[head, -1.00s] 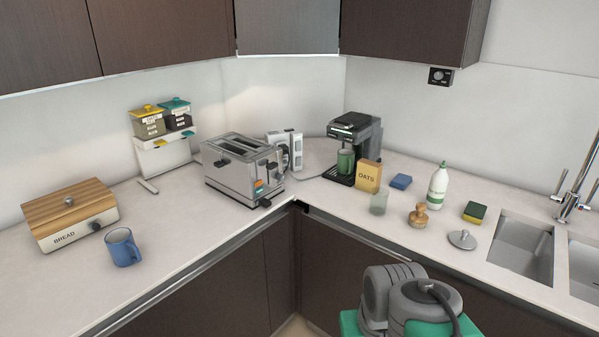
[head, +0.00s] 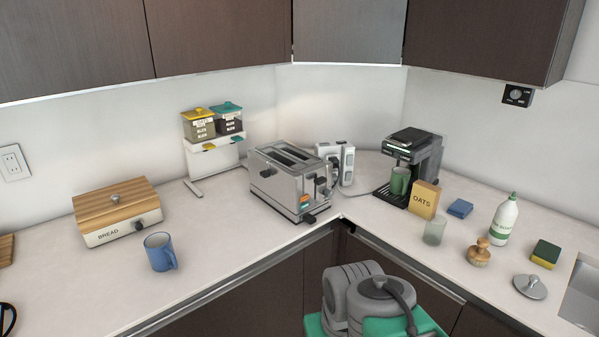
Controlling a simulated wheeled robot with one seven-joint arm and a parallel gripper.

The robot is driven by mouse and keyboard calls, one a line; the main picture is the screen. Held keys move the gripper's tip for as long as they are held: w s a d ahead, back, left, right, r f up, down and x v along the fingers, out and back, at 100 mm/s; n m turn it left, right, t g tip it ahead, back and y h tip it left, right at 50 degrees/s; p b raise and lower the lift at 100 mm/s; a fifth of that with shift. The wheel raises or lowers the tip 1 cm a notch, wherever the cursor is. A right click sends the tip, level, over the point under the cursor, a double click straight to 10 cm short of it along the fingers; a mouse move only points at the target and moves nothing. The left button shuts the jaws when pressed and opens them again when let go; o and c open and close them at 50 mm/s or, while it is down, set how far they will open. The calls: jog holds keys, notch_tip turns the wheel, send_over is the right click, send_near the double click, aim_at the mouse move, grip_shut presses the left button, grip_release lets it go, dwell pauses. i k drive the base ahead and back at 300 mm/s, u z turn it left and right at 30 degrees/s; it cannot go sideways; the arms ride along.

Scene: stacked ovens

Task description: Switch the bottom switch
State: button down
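No bottom switch can be made out for certain. A white power block (head: 338,163) with dark marks on its faces stands behind the toaster, and its switches are too small to tell apart. A black box with a round dial (head: 517,95) hangs under the right upper cabinet. A white wall outlet (head: 12,162) is at the far left. Grey and teal parts of my own arm show at the bottom centre, in front of the counter. My gripper is not in view.
A toaster (head: 290,181) and coffee machine (head: 414,163) stand near the corner. A bread box (head: 115,210), blue mug (head: 159,252) and two-jar rack (head: 213,160) are left. Oats box (head: 424,199), bottle (head: 503,219) and sink (head: 583,292) are right. The front left counter is mostly clear.

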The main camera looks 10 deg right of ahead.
aim_at(348, 176)
jog(key=u, duration=0.25)
jog(key=i, duration=0.95)
